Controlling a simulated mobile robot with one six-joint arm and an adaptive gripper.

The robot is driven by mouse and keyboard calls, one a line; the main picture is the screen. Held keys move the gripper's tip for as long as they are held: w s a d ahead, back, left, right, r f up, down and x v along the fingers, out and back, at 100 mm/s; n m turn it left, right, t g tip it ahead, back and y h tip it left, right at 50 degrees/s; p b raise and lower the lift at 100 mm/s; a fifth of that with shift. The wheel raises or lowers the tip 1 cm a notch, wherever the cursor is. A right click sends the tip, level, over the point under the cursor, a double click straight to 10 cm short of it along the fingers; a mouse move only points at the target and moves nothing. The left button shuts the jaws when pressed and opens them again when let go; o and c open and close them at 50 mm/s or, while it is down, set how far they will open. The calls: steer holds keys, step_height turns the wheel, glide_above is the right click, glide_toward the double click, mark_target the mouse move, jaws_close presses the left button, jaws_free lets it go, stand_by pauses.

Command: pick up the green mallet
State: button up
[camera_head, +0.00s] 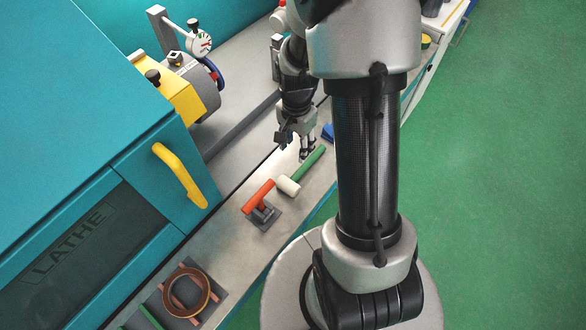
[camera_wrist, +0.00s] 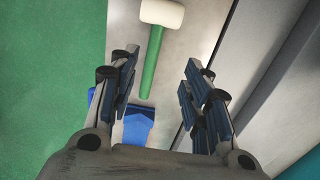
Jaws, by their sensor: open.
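The green mallet has a green handle and a white head. In the head view the green mallet (camera_head: 303,171) lies on the pale ledge in front of the lathe, its head at the lower left. In the wrist view the green mallet (camera_wrist: 153,62) shows its white head at the top and its handle running down between the finger lines. My gripper (camera_head: 307,153) is above the handle's middle or far part in the head view. In the wrist view my gripper (camera_wrist: 158,75) is open and empty, with the handle's end nearer the left finger. The exact height above the handle is unclear.
A blue object (camera_wrist: 137,124) lies close by the handle's end. A red-handled tool on a grey block (camera_head: 260,203) sits nearer on the ledge. A brown ring on a stand (camera_head: 186,291) is at the front. The lathe's yellow handle (camera_head: 180,175) juts beside the ledge.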

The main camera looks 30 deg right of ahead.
steer(key=b, duration=0.3)
glide_above(298, 173)
steer(key=f, duration=0.9)
steer(key=shift+w+a, duration=0.2)
steer(key=shift+w, duration=0.15)
steer(key=shift+s+d+f+b, duration=0.15)
steer(key=shift+f+b, duration=0.35)
steer(key=shift+f, duration=0.9)
steer(key=shift+s+d+f+b, duration=0.15)
steer(key=shift+f+b, duration=0.3)
steer(key=shift+f, duration=0.9)
steer(key=shift+a, duration=0.1)
steer(key=shift+r, duration=0.1)
jaws_close()
